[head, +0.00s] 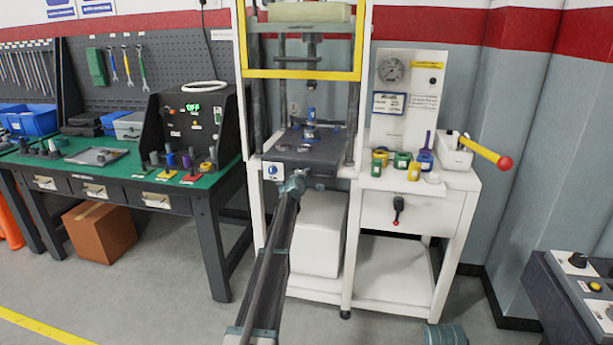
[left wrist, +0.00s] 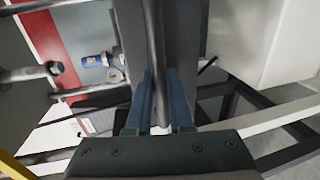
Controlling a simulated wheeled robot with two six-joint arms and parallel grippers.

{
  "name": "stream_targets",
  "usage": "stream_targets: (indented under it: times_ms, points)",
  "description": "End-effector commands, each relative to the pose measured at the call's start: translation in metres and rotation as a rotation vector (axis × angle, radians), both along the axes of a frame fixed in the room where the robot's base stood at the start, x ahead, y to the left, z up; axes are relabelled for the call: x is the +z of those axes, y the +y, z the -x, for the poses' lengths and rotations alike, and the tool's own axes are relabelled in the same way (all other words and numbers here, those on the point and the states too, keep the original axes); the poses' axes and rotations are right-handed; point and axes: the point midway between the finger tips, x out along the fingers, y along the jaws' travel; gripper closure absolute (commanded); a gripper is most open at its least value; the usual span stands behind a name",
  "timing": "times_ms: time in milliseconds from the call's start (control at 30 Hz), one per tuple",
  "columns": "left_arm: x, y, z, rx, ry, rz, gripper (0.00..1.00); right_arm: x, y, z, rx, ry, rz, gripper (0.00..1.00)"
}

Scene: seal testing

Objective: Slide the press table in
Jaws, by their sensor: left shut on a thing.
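The press table (head: 325,155), a dark flat plate, sits low in the white press frame (head: 358,85), its front edge near the front of the frame. A blue and metal part (head: 310,118) stands upright on it and also shows in the left wrist view (left wrist: 97,60). My left gripper (head: 301,177) is at the table's front edge. In the left wrist view its blue fingers (left wrist: 160,100) are shut on a dark round bar (left wrist: 157,40), apparently the table's handle. The arm hides part of the area below.
A yellow-edged guard (head: 303,74) is raised above the table. Right of the press, a white bench holds small coloured parts (head: 402,160) and a red-tipped yellow lever (head: 485,150). A green-topped workbench (head: 125,172) stands left. A control console (head: 575,290) is at lower right.

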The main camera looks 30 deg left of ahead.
Motion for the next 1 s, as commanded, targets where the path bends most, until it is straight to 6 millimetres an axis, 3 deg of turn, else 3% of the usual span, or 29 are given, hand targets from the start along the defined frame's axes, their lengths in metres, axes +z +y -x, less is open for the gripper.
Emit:
stream_targets:
  times_ms: [167, 200, 333, 733, 1000]
  points:
    - [0.002, 0.002, -0.005, 0.004, -0.007, -0.001, 1.00, 0.000, 0.000, 0.000, 0.000, 0.000, 0.000, 0.00]
    - [0.002, 0.002, -0.005, 0.004, -0.007, -0.001, 0.75, 0.000, 0.000, 0.000, 0.000, 0.000, 0.000, 0.00]
    - [0.002, 0.002, -0.005, 0.003, -0.006, -0.001, 0.51, 0.000, 0.000, 0.000, 0.000, 0.000, 0.000, 0.00]
    - [0.003, 0.000, 0.001, 0.003, -0.006, -0.001, 0.51, 0.002, 0.000, 0.000, 0.000, 0.000, 0.000, 0.00]
    - [0.010, -0.008, 0.034, 0.002, -0.004, 0.000, 0.51, 0.009, 0.000, 0.000, 0.000, 0.000, 0.000, 0.00]
